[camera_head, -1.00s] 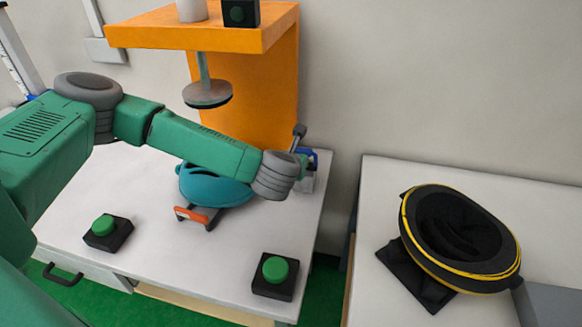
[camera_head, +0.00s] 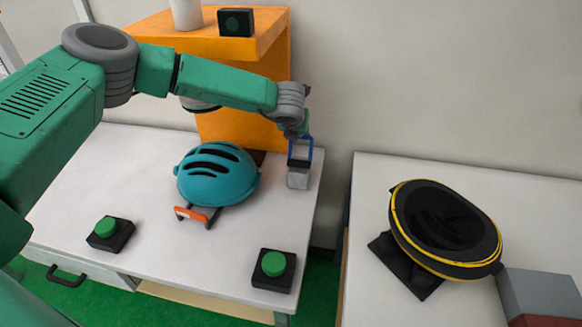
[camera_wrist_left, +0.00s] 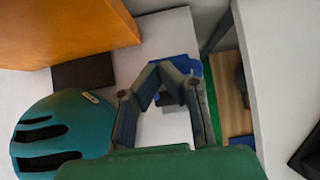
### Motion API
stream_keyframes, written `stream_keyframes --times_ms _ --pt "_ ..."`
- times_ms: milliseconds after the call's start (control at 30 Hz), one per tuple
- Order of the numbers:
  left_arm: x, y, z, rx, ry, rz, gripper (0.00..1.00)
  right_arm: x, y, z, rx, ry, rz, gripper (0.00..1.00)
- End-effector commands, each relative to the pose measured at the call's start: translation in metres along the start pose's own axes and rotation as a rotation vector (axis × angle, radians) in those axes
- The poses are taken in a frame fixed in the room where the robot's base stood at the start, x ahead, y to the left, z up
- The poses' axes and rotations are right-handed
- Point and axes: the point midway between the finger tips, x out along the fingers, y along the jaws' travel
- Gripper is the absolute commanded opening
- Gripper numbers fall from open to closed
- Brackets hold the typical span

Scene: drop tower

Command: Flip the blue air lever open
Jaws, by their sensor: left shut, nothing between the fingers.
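The blue air lever (camera_head: 308,152) is a blue frame on a small grey block (camera_head: 298,179) at the right back of the white table. In the left wrist view, blue parts (camera_wrist_left: 187,64) show around my fingertips, and the fingers hide some of the lever. My left gripper (camera_head: 300,131) is right above the lever, pointing down. It also shows in the left wrist view (camera_wrist_left: 166,74), shut with its fingertips together and nothing held. I cannot tell whether it touches the lever. My right gripper is not in view.
A teal helmet (camera_head: 217,174) lies left of the lever, in front of the orange tower (camera_head: 240,124). Two green buttons (camera_head: 107,229) (camera_head: 273,265) stand near the front edge. A gap separates the tables.

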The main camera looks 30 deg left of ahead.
Motion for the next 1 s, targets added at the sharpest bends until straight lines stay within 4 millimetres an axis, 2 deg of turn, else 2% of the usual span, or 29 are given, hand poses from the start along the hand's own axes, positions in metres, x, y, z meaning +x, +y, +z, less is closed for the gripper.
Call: stream_keyframes --times_ms 400,1000 --pt "0.014 0.000 0.010 0.000 -0.002 0.000 0.00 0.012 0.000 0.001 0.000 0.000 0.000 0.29" --pt "0.016 0.000 0.008 0.000 0.004 0.000 0.00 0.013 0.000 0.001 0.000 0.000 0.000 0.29"
